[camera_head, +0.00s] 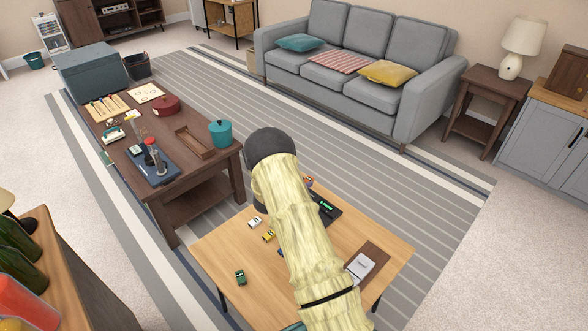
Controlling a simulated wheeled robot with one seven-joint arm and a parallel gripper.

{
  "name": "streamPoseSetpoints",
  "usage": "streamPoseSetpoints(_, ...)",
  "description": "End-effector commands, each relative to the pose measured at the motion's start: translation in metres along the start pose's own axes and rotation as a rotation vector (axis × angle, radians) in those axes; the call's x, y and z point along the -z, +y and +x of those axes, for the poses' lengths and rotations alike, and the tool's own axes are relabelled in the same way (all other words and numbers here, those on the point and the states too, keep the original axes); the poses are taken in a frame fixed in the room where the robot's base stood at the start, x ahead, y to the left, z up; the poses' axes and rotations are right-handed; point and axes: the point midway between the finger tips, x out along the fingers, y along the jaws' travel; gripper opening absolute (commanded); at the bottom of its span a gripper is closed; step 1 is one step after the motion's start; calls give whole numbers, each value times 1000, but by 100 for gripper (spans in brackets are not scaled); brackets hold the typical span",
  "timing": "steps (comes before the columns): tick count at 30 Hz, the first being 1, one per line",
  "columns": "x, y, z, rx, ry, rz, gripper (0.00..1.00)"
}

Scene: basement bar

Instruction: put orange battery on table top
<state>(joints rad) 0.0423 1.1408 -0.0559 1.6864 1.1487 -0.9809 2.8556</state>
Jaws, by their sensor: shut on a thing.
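A light wood table (215,247) stands in front of me, partly covered by my pale arm. A dark wood table (205,172) stands behind it to the left. I cannot make out the orange battery. A small reddish-orange and blue item (308,181) shows just right of my arm at the light table's far side, too small to identify. My arm reaches over the light table. Its jaws are hidden behind my own arm links, so what they hold does not show.
The light table carries small toy cars (240,277), a black device (325,207) and a white item on a brown board (361,266). The dark table holds a teal pot (220,133) and a wooden tray (194,142). Bottles (20,240) stand at lower left. A grey sofa (340,95) is behind.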

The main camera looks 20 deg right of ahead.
Motion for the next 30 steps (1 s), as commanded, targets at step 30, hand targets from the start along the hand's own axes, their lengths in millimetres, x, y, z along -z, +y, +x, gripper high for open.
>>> streamPoseSetpoints(30, -62, -35, -160, -666, 2, -272, 1)
